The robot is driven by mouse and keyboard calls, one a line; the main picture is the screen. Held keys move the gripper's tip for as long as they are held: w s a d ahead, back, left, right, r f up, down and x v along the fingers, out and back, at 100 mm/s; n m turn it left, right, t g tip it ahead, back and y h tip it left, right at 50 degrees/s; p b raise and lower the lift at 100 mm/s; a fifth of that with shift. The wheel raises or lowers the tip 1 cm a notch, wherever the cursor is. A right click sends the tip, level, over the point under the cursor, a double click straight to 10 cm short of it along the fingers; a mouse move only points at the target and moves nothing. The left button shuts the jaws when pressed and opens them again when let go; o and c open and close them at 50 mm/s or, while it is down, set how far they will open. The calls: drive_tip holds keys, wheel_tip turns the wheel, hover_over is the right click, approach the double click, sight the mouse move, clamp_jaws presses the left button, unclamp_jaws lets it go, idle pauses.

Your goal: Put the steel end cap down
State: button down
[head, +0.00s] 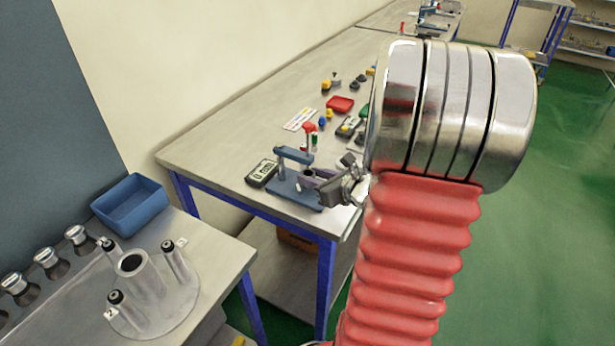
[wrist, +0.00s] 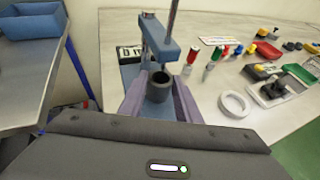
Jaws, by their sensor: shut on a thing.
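My gripper (wrist: 160,94) is shut on the steel end cap (wrist: 158,84), a short dark grey cylinder with a round hole on top. The two purple fingers press on its sides. In the head view my gripper (head: 312,183) is low over the blue bench press (head: 293,155), and the cap is small and partly hidden there. The press also shows in the wrist view (wrist: 157,38), with its blue arm and steel rod just beyond and above the cap. The cap looks upright. I cannot tell whether it touches the press base.
A meter (head: 261,173) lies left of the press. A white ring (wrist: 236,104), red tray (head: 340,104) and small parts lie to the right and behind. A nearer bench holds a blue bin (head: 131,203) and a grey fixture with posts (head: 150,290). My arm hides the right side.

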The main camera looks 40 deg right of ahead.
drive_tip(key=shift+w+f, duration=0.2)
drive_tip(key=shift+w, duration=0.15)
drive_tip(key=shift+s+f, duration=0.25)
drive_tip(key=shift+f, duration=0.2)
drive_tip(key=shift+w+f, duration=0.1)
drive_tip(key=c, duration=1.3)
unclamp_jaws()
drive_tip(key=shift+f, duration=0.1)
drive_tip(key=v, duration=1.2)
